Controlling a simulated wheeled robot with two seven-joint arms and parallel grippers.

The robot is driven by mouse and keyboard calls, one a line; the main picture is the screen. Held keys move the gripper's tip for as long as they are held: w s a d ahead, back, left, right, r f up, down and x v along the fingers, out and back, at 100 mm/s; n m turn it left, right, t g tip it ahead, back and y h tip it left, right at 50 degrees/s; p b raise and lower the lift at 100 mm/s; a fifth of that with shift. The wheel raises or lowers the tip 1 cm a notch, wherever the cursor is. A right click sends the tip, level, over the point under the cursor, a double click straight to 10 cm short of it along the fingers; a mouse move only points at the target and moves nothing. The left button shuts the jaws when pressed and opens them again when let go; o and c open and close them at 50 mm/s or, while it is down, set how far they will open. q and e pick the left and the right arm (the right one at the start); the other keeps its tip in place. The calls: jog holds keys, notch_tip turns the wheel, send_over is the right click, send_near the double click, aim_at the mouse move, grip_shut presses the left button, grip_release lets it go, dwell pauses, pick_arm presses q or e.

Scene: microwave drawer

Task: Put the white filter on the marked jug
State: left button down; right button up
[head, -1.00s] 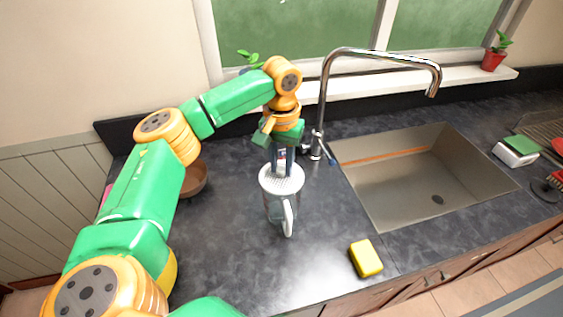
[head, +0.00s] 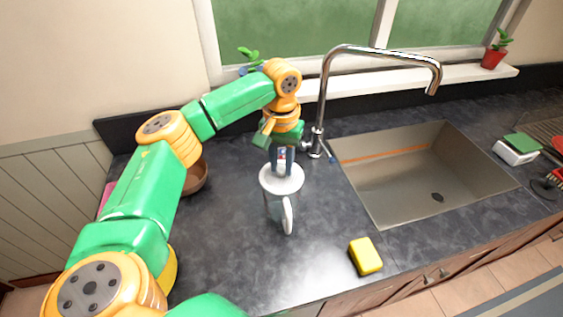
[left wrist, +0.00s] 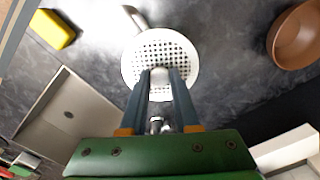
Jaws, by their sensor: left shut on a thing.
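The white filter (head: 284,182) is a round disc with small holes, seen best in the left wrist view (left wrist: 178,50). It lies at the top of the clear jug (head: 275,208), whose white handle (head: 288,215) faces the front of the counter. Whether the filter is fully seated on the rim cannot be told. My left gripper (head: 281,172) points down over it, shut on the filter's raised middle part; its fingers also show in the left wrist view (left wrist: 160,80). The jug's mark is not visible. My right gripper is not in view.
A tall tap (head: 319,110) and the sink (head: 375,190) are to the right of the jug. A yellow sponge (head: 366,256) lies near the front edge. A brown bowl (head: 196,178) is behind my left arm. The counter in front of the jug is clear.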

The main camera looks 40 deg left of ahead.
pick_arm(q)
jog(key=shift+c, duration=0.4)
grip_release()
jog(key=shift+r, duration=0.1)
jog(key=shift+r, duration=3.4)
